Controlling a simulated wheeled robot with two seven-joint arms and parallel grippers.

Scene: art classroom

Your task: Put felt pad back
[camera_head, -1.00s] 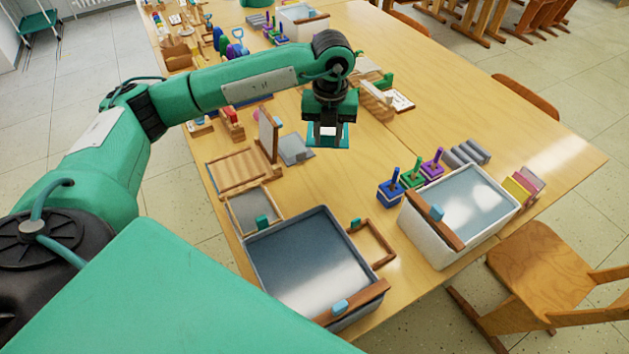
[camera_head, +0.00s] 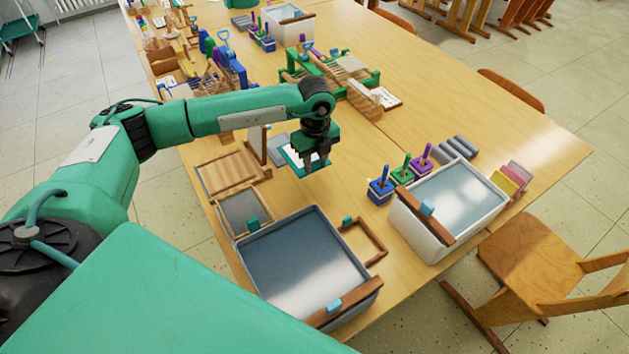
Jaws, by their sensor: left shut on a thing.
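I cannot tell how high the held piece is above the table. My right gripper is out of view.
An upright wooden board (camera_head: 258,144) and a ribbed wooden tray (camera_head: 226,171) are left of the gripper. A grey-blue tub (camera_head: 241,246) and a white tub (camera_head: 402,226) stand nearer. Posts on blocks (camera_head: 380,196) stand right. Bare table lies between.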

